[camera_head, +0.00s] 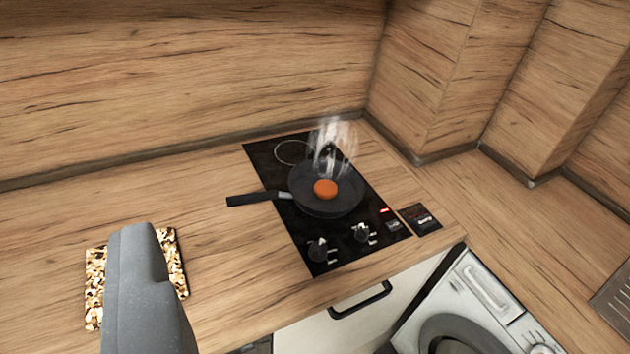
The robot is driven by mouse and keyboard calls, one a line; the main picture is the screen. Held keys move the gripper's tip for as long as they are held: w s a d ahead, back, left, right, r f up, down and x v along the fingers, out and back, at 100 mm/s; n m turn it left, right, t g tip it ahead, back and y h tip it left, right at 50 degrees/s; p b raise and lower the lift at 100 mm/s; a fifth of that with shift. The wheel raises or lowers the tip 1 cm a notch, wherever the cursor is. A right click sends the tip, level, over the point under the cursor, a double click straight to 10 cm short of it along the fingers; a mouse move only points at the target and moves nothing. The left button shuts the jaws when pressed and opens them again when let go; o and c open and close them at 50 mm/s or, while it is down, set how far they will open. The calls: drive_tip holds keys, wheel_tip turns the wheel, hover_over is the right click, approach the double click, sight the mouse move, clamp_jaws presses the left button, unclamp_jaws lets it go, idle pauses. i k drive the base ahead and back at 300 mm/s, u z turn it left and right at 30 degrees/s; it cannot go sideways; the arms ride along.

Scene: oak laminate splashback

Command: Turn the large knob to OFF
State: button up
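A black cooktop (275,175) is set in the wooden counter. Two dark knobs with light markings sit at its front edge, a left knob (318,249) and a right knob (362,232). The left one looks slightly bigger, but I cannot tell surely which is the large knob. Their labels are too small to read. My gripper (140,250) shows as a grey form at the lower left, over a speckled board, well left of the knobs and apart from them. Its fingers cannot be made out, so I cannot tell whether it is open or shut.
A dark pan (330,209) with an orange round item (325,189) steams on the cooktop, its handle (258,198) pointing left. A red light (384,211) glows near the knobs. A speckled board (95,290) lies left. The counter between is clear. A washing machine (470,310) stands below right.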

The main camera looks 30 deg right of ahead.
sight(318, 252)
drive_tip(key=k, duration=0.45)
drive_tip(key=z, duration=0.6)
drive_tip(key=i, duration=1.05)
drive_tip(key=u, duration=0.55)
